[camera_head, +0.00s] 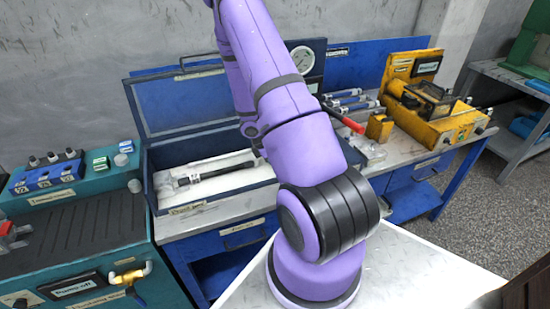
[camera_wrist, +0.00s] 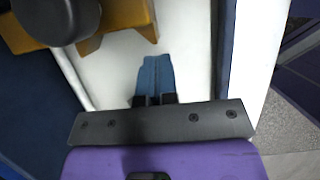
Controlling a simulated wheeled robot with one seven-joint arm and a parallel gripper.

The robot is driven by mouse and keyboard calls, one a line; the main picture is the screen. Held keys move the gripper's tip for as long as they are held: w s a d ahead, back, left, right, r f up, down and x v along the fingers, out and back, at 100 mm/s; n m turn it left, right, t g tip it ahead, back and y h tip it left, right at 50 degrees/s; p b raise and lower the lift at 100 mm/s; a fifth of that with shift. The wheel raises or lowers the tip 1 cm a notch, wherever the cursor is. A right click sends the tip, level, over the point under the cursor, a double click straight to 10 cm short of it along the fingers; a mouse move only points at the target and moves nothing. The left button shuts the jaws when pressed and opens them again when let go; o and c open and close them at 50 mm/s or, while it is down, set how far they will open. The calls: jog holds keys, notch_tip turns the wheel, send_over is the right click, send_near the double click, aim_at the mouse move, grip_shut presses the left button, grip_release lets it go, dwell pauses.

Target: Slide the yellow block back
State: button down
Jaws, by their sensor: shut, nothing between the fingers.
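A small yellow block (camera_head: 380,127) stands on the metal bench top, in front of and left of the larger yellow machine (camera_head: 435,112) in the head view. My gripper (camera_wrist: 155,60) shows in the wrist view with its two blue fingers together and nothing between them. Its tips point at a pale surface. Yellow parts (camera_wrist: 125,15) lie just beyond the tips at the top of the wrist view, apart from them. I cannot tell whether these are the block or the machine. My gripper is not visible in the head view.
A dark round part (camera_wrist: 57,18) covers some of the yellow parts in the wrist view. An open blue case (camera_head: 225,208) holds a dark tool. A red-handled tool (camera_head: 347,119) and several cylinders (camera_head: 348,97) lie near the block. A teal console (camera_head: 80,235) stands left.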

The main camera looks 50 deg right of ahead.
jog(key=w+a, duration=0.1)
jog(key=a, duration=0.1)
jog(key=shift+w+a+r, duration=0.3)
jog(key=shift+w+r, duration=0.05)
jog(key=v, duration=0.9)
jog(key=shift+r, duration=0.2)
